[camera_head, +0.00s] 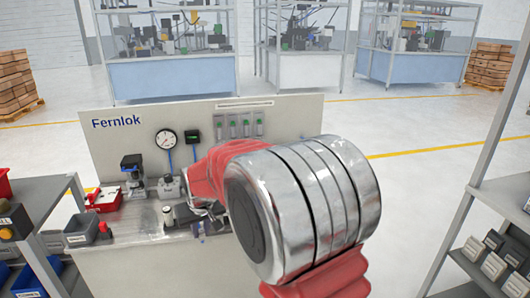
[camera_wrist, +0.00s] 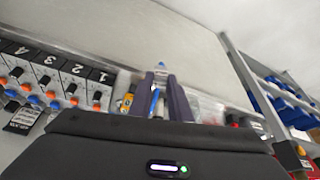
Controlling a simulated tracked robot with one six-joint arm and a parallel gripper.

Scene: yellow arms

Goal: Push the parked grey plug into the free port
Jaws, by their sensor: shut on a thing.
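My gripper (camera_wrist: 160,90) shows in the wrist view as two dark fingers closed around a small grey piece with blue on it, which looks like the grey plug (camera_wrist: 161,72). In the head view my gripper (camera_head: 203,226) is low over the bench, largely hidden behind my red and silver arm. A numbered port panel (camera_wrist: 62,68) lies left of the fingers in the wrist view, upside down, with orange, blue and black plugs or caps along it. I cannot tell which port is free.
The bench (camera_head: 135,228) has a back board marked Fernlok (camera_head: 112,150) with a round gauge (camera_head: 166,142). A red box (camera_head: 104,199) and a grey bin (camera_head: 82,231) stand at its left. Shelves (camera_head: 495,255) stand at the right.

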